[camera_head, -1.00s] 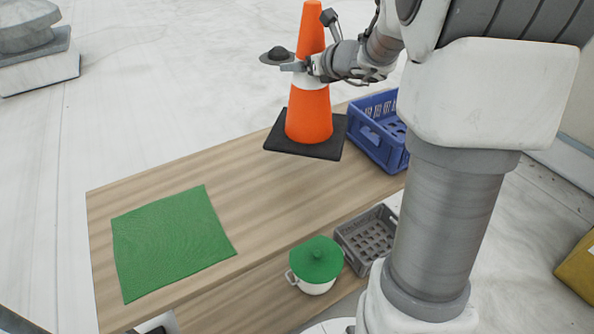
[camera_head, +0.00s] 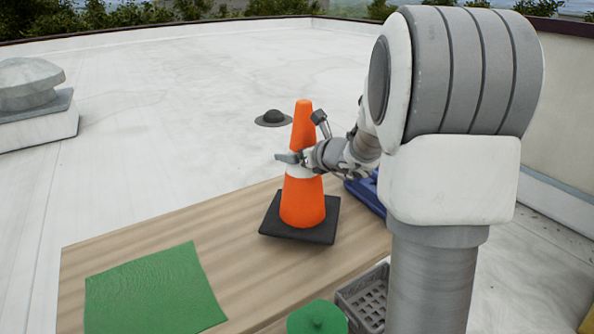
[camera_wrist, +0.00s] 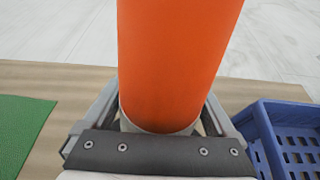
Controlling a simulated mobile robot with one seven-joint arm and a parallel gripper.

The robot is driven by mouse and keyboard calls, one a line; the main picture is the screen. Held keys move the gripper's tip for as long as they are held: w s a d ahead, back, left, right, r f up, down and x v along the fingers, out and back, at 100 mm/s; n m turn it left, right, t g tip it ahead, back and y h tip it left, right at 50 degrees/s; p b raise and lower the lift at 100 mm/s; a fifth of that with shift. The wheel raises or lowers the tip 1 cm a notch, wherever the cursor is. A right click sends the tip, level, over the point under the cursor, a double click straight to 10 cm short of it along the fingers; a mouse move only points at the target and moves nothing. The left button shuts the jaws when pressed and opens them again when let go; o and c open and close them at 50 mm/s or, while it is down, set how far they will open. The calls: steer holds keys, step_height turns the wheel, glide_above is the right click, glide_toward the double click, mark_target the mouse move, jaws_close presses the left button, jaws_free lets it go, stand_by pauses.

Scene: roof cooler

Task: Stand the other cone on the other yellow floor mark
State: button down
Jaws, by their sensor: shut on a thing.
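An orange cone (camera_head: 302,203) with a white band and a square black base shows upright in the head view, over the right part of the wooden table (camera_head: 222,238). I cannot tell whether its base touches the table top. My gripper (camera_head: 296,160) is shut on the cone around its white band. In the wrist view the orange cone (camera_wrist: 175,60) fills the middle, between the two fingers.
A green mat (camera_head: 150,292) lies on the table's left part. A blue crate (camera_head: 366,192) is right of the cone, partly hidden by my arm. A grey crate (camera_head: 362,298) and a green lid (camera_head: 317,318) are in front. A roof vent (camera_head: 30,100) stands far left; open roof lies behind.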

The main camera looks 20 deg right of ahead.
steer(key=shift+f+b, duration=0.3)
steer(key=shift+f, duration=1.05)
steer(key=shift+f, duration=0.15)
jaws_free()
